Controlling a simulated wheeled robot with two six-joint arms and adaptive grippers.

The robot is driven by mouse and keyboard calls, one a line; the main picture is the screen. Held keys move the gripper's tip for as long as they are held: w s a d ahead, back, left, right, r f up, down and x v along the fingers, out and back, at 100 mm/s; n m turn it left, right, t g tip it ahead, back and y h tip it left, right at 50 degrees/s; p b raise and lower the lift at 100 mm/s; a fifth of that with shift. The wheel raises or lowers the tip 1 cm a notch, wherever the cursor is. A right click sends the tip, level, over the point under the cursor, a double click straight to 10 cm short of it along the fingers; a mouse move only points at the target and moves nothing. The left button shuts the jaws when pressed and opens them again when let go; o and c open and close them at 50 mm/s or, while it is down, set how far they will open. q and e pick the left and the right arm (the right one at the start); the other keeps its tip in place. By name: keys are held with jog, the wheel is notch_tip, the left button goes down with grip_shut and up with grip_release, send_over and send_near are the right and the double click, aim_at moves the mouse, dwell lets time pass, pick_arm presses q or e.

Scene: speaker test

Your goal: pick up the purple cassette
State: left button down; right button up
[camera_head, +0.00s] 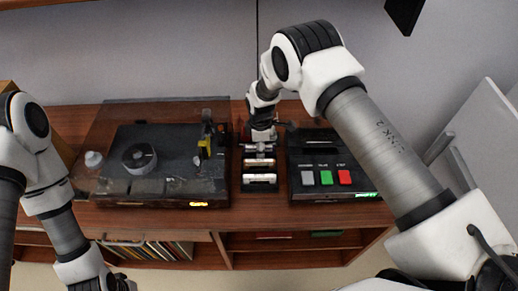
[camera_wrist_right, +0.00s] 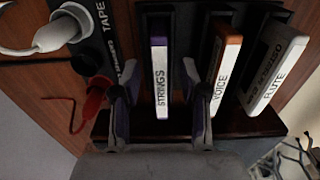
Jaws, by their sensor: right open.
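The purple cassette (camera_wrist_right: 160,84), with a white label reading STRINGS, stands on edge in a dark rack (camera_wrist_right: 262,123). My right gripper (camera_wrist_right: 157,75) is open, with one finger on each side of this cassette and visible gaps between. In the head view my right gripper (camera_head: 262,136) is over the back of the rack and largely hides the purple cassette. An orange-brown VOICE cassette (camera_wrist_right: 222,77) and a white FLUTE cassette (camera_wrist_right: 272,70) stand beside it. My left gripper (camera_head: 118,283) is partly in view at the bottom left, its jaws unclear.
A turntable (camera_head: 120,185) stands left of the rack. A black tape deck (camera_head: 306,157) with grey, green and red buttons stands to the right. In the wrist view, a white plug (camera_wrist_right: 62,32) and a red plug (camera_wrist_right: 97,92) are near the left finger.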

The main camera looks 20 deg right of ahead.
grip_shut()
jog(key=shift+r, duration=0.1)
jog(key=shift+r, duration=0.3)
notch_tip(320, 180, up, 9)
jog(key=b, duration=0.3)
jog(key=shift+f, duration=0.15)
jog(key=shift+r, duration=0.35)
jog(key=shift+f, duration=0.1)
